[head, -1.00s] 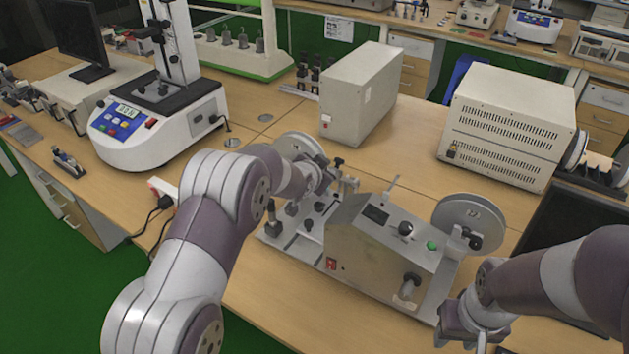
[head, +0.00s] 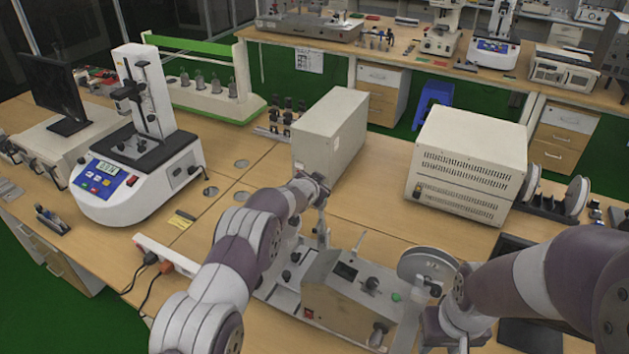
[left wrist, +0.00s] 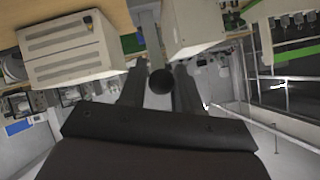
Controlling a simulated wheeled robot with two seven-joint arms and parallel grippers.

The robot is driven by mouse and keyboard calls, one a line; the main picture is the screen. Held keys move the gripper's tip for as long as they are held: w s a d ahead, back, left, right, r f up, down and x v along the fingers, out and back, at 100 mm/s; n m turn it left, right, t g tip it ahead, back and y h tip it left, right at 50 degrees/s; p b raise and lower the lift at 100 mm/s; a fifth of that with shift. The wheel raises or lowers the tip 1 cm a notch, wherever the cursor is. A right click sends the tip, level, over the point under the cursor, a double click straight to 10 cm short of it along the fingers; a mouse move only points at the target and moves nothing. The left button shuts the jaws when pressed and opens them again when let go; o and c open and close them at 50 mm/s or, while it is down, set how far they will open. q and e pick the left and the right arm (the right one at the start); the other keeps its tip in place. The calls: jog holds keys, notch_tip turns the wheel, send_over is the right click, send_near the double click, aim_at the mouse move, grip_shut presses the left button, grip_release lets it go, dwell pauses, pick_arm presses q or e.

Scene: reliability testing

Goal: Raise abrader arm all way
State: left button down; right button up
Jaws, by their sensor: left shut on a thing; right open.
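The abrader (head: 345,300) is a grey machine with a sloped panel, a green button and black knobs, at the lower middle of the head view. Its left arm (head: 322,228) stands about upright as a pale bar, its upper end at my left gripper (head: 314,183). The left wrist view shows the fingers shut about a dark round knob (left wrist: 161,81) on that bar. The abrader's right arm is low, with a grey wheel (head: 426,266). My right gripper (head: 436,332) is open beside that wheel; its fingertips are partly hidden. The left wheel is hidden.
A beige box (head: 330,135) stands behind the abrader and a larger vented box (head: 466,165) behind right. A white tester (head: 140,160) is at left. A power strip (head: 165,252) with cables lies left of the abrader. A dark monitor (head: 535,335) is at lower right.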

pick_arm(q)
jog(key=shift+w+r, duration=0.15)
jog(key=shift+r, duration=0.2)
jog(key=shift+w+d, duration=0.1)
